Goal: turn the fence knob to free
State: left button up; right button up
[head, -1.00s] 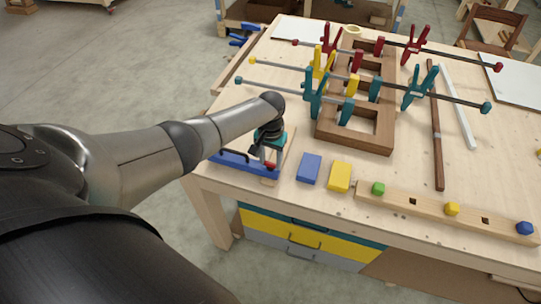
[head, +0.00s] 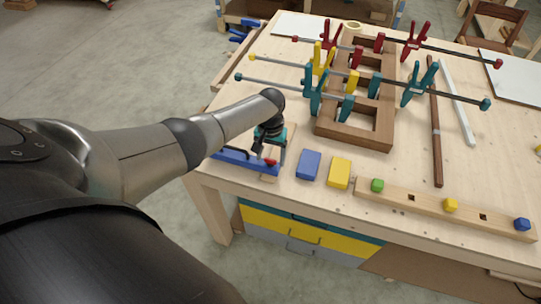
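A blue fence (head: 238,161) lies along the near left edge of the workbench. A small red knob (head: 270,162) shows at its right part, and I cannot read its setting. My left gripper (head: 264,153) points down just above the fence, close beside the red knob. A teal part (head: 281,138) shows behind the gripper. The fingertips are small and dark here, so I cannot tell if they are open or touch the knob. My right gripper is not in view.
A blue block (head: 309,165) and a yellow block (head: 340,172) lie right of the fence. A wooden rail (head: 430,203) with coloured knobs lies along the front edge. A brown wooden frame (head: 352,137) with several bar clamps stands behind. The bench has bare room between them.

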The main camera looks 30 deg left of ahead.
aim_at(271, 160)
pick_arm(q)
jog(key=shift+r, duration=0.4)
notch_tip(271, 160, up, 14)
jog(key=shift+r+p, duration=0.2)
jog(key=shift+p, duration=0.95)
